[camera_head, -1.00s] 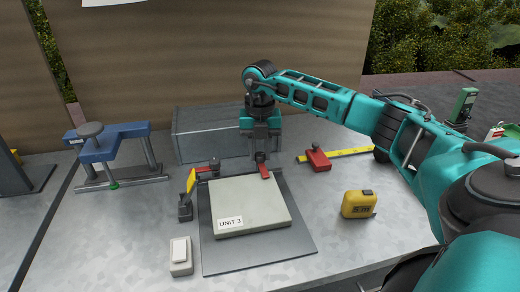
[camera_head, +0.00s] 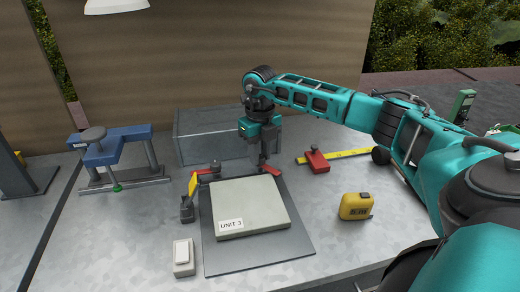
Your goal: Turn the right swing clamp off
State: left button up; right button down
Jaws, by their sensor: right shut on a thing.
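The right swing clamp (camera_head: 272,169) has a short red arm at the back right corner of the pale panel marked UNIT 3 (camera_head: 250,206). Its arm now points to the right and toward the front, by the panel's corner. I cannot tell whether its tip is over the panel. My right gripper (camera_head: 263,158) points down from above and is shut on the clamp, hiding its top. The left swing clamp (camera_head: 208,172) has a red arm and dark knob at the back left corner. My left gripper is not in view.
The panel lies on a dark plate (camera_head: 290,245). A yellow lever on a dark base (camera_head: 187,208) stands left of it, a small pale box (camera_head: 183,258) in front. A grey metal box (camera_head: 200,135) is behind. A yellow tape measure (camera_head: 355,206) and red-headed square (camera_head: 316,161) lie right.

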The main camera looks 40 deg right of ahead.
jog(key=n, duration=0.5)
jog(key=shift+r+n+p, duration=0.1)
jog(key=shift+n+p, duration=0.2)
jog(key=shift+p, duration=0.05)
jog(key=n, duration=0.5)
jog(key=shift+w, duration=0.1)
jog(key=c, duration=0.8)
grip_release()
jog(key=shift+c, duration=0.2)
notch_tip(320, 180, up, 13)
